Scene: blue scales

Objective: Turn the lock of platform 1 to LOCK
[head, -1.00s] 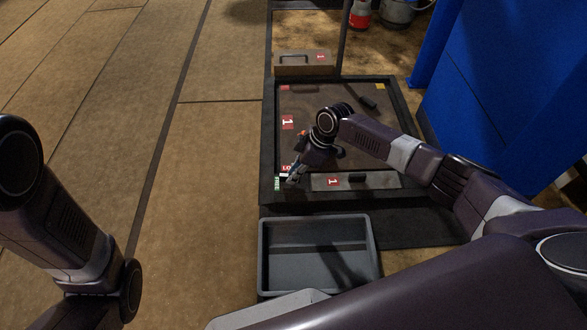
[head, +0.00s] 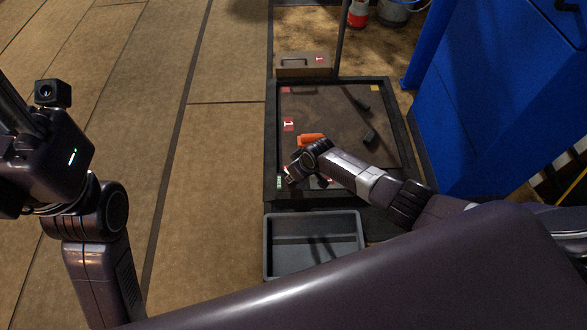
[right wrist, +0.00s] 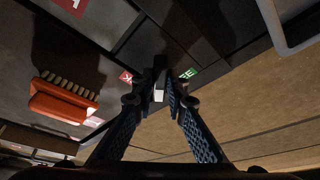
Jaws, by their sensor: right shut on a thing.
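Platform 1 (head: 272,150) is a dark square scale with a red "1" label (head: 289,124). Its lock is at the near left corner, largely hidden by my right gripper (head: 289,178) in the head view. A green label (head: 279,182) shows beside the gripper. In the right wrist view my right gripper (right wrist: 160,92) is shut on the pale end of the lock lever (right wrist: 158,95). The lever lies between a red label (right wrist: 126,77) on the left and the green label (right wrist: 189,73) on the right. My left gripper's fingers are outside the head view.
An orange brush (head: 311,139) lies on the platform close to my right wrist; it also shows in the right wrist view (right wrist: 62,100). Black handles (head: 370,137) lie farther right. A grey bin (head: 267,245) stands in front. A blue cabinet (head: 470,110) stands at right; floor at left is clear.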

